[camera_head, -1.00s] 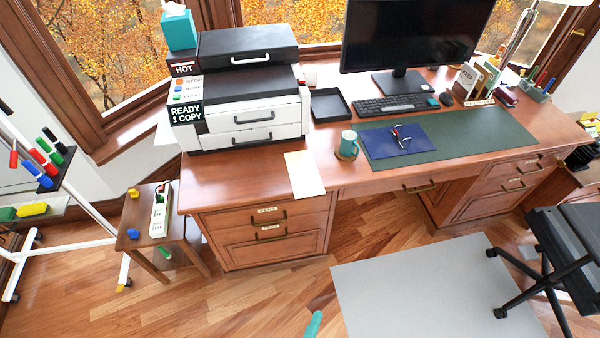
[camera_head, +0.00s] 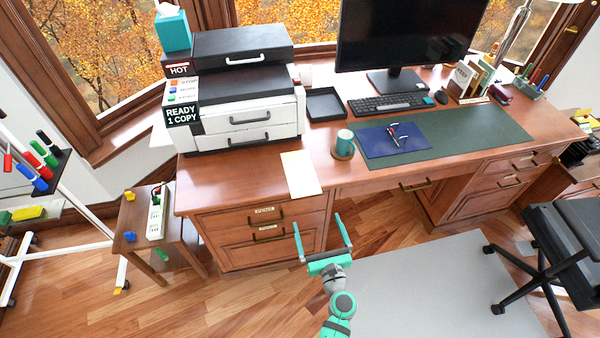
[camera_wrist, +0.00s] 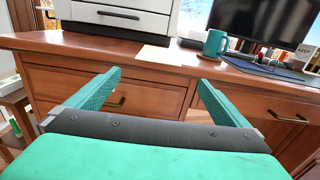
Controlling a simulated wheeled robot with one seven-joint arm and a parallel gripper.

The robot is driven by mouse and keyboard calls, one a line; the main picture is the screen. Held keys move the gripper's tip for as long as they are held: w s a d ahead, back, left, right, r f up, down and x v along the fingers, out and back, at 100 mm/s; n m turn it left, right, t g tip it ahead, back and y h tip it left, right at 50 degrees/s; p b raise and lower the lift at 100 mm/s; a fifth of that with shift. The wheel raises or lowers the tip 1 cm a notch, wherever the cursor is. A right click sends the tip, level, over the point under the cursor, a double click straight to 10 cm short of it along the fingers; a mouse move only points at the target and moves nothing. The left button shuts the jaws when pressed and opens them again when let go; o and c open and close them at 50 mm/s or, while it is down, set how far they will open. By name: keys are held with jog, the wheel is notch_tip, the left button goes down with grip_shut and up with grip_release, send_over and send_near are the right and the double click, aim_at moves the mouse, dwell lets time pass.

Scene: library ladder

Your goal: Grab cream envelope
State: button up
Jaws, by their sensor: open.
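The cream envelope (camera_head: 300,173) lies flat on the desk at its front edge, between the printer and the mug. In the wrist view the envelope (camera_wrist: 160,54) shows as a thin pale strip on the desk top, beyond and between my fingertips. My gripper (camera_head: 322,236) is open and empty, its two teal fingers pointing toward the desk. It is in front of the desk's drawers, short of the envelope and apart from it. In the wrist view my gripper (camera_wrist: 158,80) has its fingers spread wide, with drawer fronts behind them.
A white printer (camera_head: 245,115) stands left of the envelope. A teal mug (camera_head: 344,144) stands close on its right, with a blue folder (camera_head: 395,140) beyond. A black tray (camera_head: 326,104) is behind. A small side table (camera_head: 158,235) is at left, an office chair (camera_head: 560,240) at right.

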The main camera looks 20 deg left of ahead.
jog(key=x, duration=1.1)
jog(key=shift+a, duration=0.15)
jog(key=shift+r, duration=0.1)
jog(key=shift+c, duration=0.3)
jog(key=c, duration=0.9)
